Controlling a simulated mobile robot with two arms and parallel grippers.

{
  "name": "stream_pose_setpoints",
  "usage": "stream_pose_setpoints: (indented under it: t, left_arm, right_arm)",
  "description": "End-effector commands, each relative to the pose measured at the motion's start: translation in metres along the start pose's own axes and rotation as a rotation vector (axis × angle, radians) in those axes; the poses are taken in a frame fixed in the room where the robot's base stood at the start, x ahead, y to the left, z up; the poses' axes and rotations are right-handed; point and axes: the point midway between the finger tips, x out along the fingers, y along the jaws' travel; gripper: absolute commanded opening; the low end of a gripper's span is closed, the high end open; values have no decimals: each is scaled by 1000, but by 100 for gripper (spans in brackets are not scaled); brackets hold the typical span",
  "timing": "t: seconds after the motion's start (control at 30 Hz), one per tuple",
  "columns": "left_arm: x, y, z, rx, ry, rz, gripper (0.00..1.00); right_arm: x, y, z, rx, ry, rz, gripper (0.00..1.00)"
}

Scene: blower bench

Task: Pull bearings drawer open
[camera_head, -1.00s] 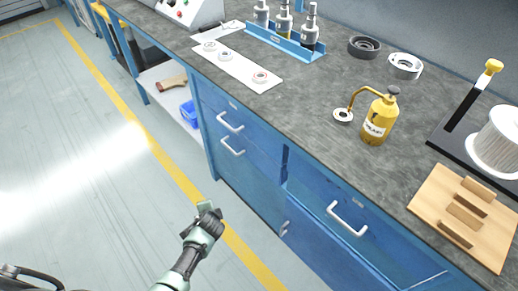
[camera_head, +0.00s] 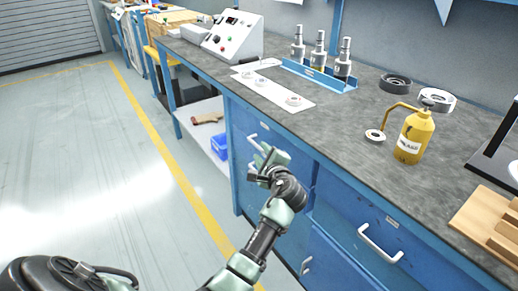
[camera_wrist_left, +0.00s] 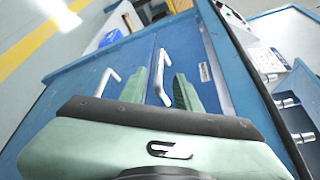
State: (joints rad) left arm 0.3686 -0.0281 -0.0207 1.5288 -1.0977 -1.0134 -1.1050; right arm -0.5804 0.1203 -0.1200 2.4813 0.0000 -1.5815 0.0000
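The blue bench front has an upper left drawer with a white bar handle (camera_head: 253,142) and a label plate too small to read. In the left wrist view this handle (camera_wrist_left: 162,78) shows between my gripper's two fingers. A second white handle (camera_wrist_left: 107,80) sits below it on the bench, outside the fingers. My left gripper (camera_head: 267,158) is open in front of these drawers and partly hides the lower handle in the head view. I cannot tell whether a finger touches the upper handle. The drawers look shut. My right gripper is not in view.
A drawer with a white handle (camera_head: 380,243) is further right. On the worktop stand a yellow oil can (camera_head: 412,138), a blue rack (camera_head: 310,74), a white strip with rings (camera_head: 272,92) and a control box (camera_head: 233,38). Open floor (camera_head: 90,170) lies left of the bench.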

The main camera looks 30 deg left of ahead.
Motion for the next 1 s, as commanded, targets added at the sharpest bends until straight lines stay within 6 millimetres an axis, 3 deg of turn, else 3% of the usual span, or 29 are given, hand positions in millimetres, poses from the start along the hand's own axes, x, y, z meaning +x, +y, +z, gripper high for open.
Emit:
stream_pose_setpoints:
  t: [0.33, 0.73, 0.87, 1.0]
  left_arm:
    - [54, 2, -1, -2, 0, 2, 33]
    - [64, 1, -1, -3, 2, 2, 33]
    - [64, 1, -1, -3, 2, 2, 0]
    - [63, 2, -1, -3, 2, 2, 0]
  right_arm:
    - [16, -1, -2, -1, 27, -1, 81]
    - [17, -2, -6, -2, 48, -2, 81]
    - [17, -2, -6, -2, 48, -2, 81]
    - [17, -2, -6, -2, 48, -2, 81]
